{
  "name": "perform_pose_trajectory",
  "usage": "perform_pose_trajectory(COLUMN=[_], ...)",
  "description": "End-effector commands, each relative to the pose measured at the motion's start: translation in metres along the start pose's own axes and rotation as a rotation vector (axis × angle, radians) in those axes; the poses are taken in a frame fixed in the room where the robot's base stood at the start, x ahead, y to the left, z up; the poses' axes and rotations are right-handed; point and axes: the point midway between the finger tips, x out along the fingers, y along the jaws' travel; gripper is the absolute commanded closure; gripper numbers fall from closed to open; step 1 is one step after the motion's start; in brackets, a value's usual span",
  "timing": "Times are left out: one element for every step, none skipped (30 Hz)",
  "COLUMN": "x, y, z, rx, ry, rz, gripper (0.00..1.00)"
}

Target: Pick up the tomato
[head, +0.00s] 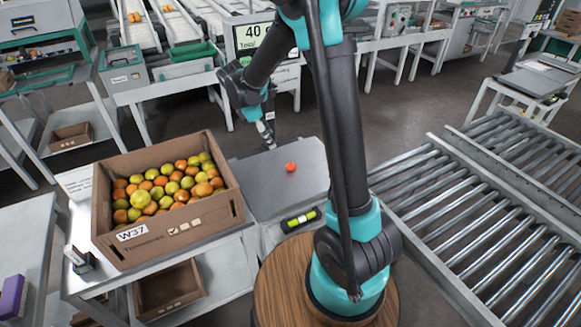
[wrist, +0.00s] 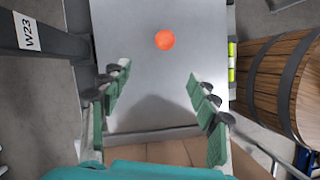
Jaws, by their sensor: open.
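A small red-orange tomato (head: 290,167) lies alone on a grey metal plate (head: 262,188) right of the carton. In the wrist view the tomato (wrist: 165,40) is ahead of the fingertips, near the top middle, on the bare plate (wrist: 150,85). My gripper (head: 268,130) is above the far left part of the plate, apart from the tomato. In the wrist view my gripper (wrist: 157,82) has its green-padded fingers spread wide, with nothing between them. In the head view the fingers are small and partly hard to make out.
A cardboard carton (head: 112,222) marked W37, full of orange and yellow-green tomatoes, stands left of the plate. A display (head: 262,36) reads 40. A roller conveyor (head: 470,230) is at right. A wooden barrel (wrist: 285,85) stands right of the plate in the wrist view.

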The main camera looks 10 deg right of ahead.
Motion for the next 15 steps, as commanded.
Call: perform_pose_trajectory(x=[0.011, 0.017, 0.025, 0.031, 0.037, 0.045, 0.051, 0.057, 0.065, 0.07, 0.076, 0.082, 0.087, 0.091, 0.095], y=[0.0, 0.0, 0.0, 0.0, 0.0, 0.0, 0.0, 0.0, 0.0, 0.0, 0.0, 0.0, 0.0, 0.0, -0.001], z=[0.0, 0.0, 0.001, 0.001, 0.001, 0.001, 0.001, 0.001, 0.001, 0.001, 0.001, 0.001, 0.001, 0.001, 0.001], rx=[0.002, 0.002, 0.003, 0.004, 0.005, 0.005, 0.004, 0.004, 0.004, 0.004, 0.005, 0.005, 0.005, 0.005, 0.004], ry=[0.0, 0.0, 0.0, 0.001, 0.001, 0.001, 0.001, 0.001, 0.001, 0.001, 0.001, 0.001, 0.001, 0.001, 0.001], rz=[0.0, 0.0, 0.0, 0.0, 0.0, 0.0, 0.0, 0.001, 0.001, 0.001, 0.001, 0.001, 0.001, 0.001, 0.001], gripper=[0.39, 0.39, 0.39, 0.39, 0.39, 0.39, 0.39, 0.39, 0.39, 0.39, 0.39, 0.39, 0.39, 0.39, 0.39])
